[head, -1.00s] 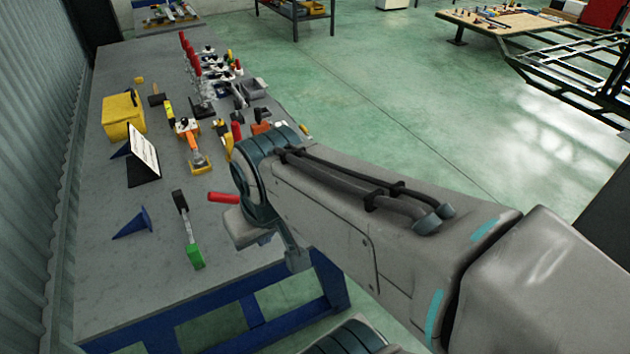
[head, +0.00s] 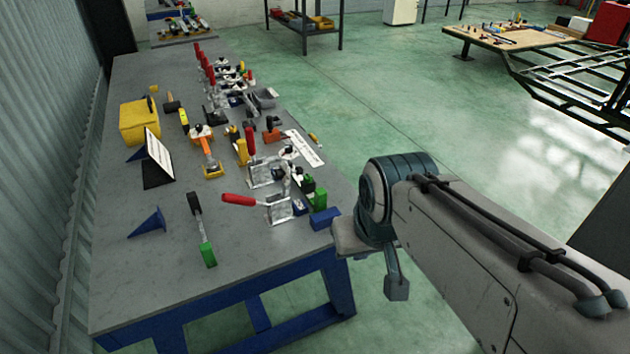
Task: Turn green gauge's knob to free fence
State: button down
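A tool with a black upper end, a thin bar and a green block (head: 208,255) lies near the front of the grey workbench (head: 150,290); it may be the green gauge. Its knob is too small to make out. A second green block (head: 320,197) stands near the right edge, by the red-handled clamps, and I cannot tell what it belongs to. My gripper (head: 374,258) is off the bench's front right edge, apart from both green things. It is partly hidden by my arm, and I cannot see its fingers clearly.
Red-handled toggle clamps (head: 268,205) stand along the right side of the bench. An orange and yellow tool (head: 209,158), a tilted sign (head: 157,158), a yellow box (head: 138,123) and a blue wedge (head: 148,224) lie farther left. The bench's front strip is clear.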

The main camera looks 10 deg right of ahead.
aim_at(308, 178)
jog(key=k, duration=0.6)
jog(key=u, duration=0.3)
jog(key=i, duration=1.5)
jog(key=z, duration=0.55)
